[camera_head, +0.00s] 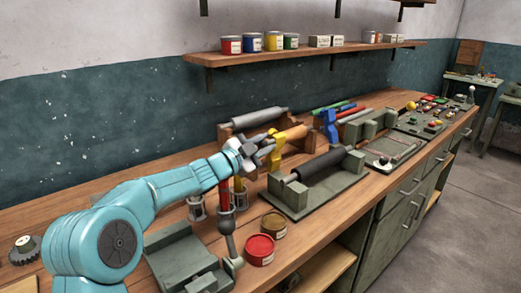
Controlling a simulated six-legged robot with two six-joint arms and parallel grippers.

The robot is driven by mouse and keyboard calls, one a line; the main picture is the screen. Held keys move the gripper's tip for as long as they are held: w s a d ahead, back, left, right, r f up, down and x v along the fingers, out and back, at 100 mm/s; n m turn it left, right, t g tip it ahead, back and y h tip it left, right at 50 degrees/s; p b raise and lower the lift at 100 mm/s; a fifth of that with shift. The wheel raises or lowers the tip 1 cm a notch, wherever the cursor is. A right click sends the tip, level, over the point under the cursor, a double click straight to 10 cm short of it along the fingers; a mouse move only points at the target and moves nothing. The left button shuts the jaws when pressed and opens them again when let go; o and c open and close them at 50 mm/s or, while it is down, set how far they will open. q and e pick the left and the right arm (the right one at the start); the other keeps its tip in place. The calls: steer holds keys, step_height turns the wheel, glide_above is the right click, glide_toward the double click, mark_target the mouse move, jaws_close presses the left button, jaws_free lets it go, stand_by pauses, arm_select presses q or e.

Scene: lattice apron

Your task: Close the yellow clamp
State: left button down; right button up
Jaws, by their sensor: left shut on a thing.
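The yellow clamp (276,152) stands on the wooden workbench, in front of a wooden rack with a grey roller. My left gripper (267,147) reaches in from the left and is shut on the clamp's upper part. The fingers and wrist hide some of the clamp, so I cannot tell how far its arm is turned. My right gripper is not in view.
A blue clamp (329,127) stands further right. A dark roller (320,163) rests on a green fixture to the right of my gripper. A red-handled lever (224,196) stands just below my wrist. Red (260,250) and brown (273,226) cans sit near the front edge.

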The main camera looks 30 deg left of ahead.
arm_select(q)
steer(key=c, duration=0.9)
jaws_free()
steer(key=shift+w+d, duration=0.1)
steer(key=shift+c, duration=0.2)
steer(key=shift+s+a+f, duration=0.1)
steer(key=shift+s+a, duration=0.15)
steer(key=shift+s, duration=0.3)
steer(key=b+v, duration=0.2)
steer(key=v, duration=1.3)
steer(key=shift+s, duration=0.1)
